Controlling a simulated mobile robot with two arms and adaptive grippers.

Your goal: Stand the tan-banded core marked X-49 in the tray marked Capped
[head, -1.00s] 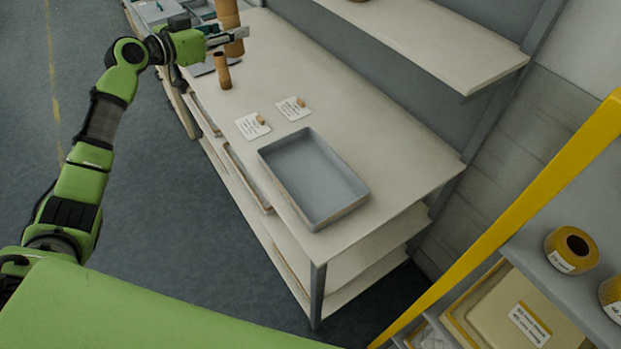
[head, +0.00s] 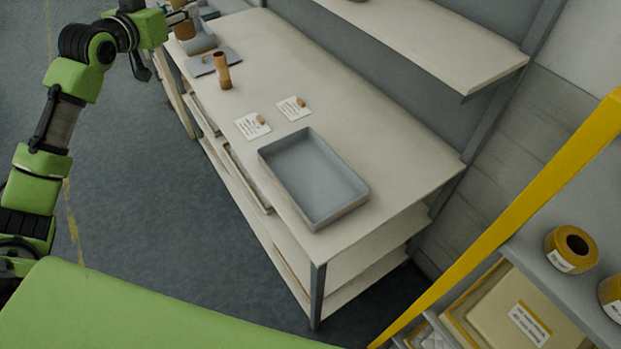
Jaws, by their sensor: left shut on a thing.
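My left gripper (head: 184,14) is at the top of the head view, shut on a brown cardboard core (head: 184,30). The core hangs upright at or over a small grey tray (head: 205,42) at the far end of the bench; I cannot tell whether it touches the tray. Its band and marking cannot be read. Another brown core (head: 222,72) stands upright on the bench beside a flat grey plate (head: 201,66). A large empty grey tray (head: 349,199) lies on the near end. No tray label is readable. My right gripper is not in view.
A shelf (head: 430,50) overhangs the bench's back. Yellow rolls (head: 571,250) sit at the right behind a yellow post (head: 500,220).

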